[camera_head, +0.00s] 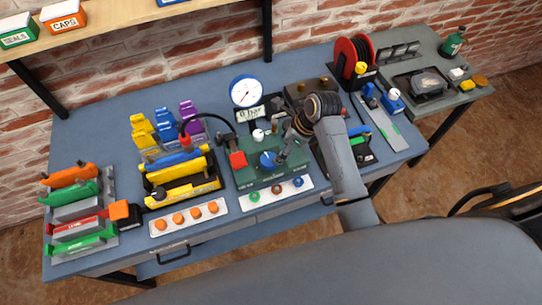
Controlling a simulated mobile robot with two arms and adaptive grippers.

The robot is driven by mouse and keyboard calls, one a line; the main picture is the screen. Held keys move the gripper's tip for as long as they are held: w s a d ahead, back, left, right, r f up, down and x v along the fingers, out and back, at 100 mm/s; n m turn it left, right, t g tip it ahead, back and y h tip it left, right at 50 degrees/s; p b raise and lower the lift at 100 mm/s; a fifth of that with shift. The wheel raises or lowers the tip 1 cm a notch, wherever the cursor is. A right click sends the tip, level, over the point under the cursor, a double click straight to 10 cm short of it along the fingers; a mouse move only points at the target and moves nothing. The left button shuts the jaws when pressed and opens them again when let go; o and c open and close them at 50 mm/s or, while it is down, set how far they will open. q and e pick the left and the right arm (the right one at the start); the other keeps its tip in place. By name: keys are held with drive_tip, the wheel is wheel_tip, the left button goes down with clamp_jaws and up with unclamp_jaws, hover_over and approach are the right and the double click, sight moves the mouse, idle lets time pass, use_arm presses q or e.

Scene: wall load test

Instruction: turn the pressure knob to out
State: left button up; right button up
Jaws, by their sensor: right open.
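A green test unit (262,178) stands near the front middle of the blue-grey bench. On it is a blue knob (267,160), which I take for the pressure knob; its marking is too small to read. Behind the unit are a round white dial gauge (246,91) and a display (251,114) that seems to read 0 bar. My right gripper (283,155) is open, close beside the knob on its right; I cannot tell if it touches. It hides part of the unit. My left gripper is not in view.
A yellow-and-black holder (181,181) stands left of the unit. Plates with orange caps (190,218) and coloured rings (275,191) lie in front. A red hose reel (354,57) stands at the back right. A wooden shelf (130,18) overhangs the back left.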

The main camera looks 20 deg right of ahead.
sight(270, 159)
drive_tip(key=p+x, duration=0.1)
drive_tip(key=x, duration=0.8)
drive_tip(key=shift+f, duration=0.45)
drive_tip(key=c, duration=1.2)
drive_tip(key=shift+o, duration=0.2)
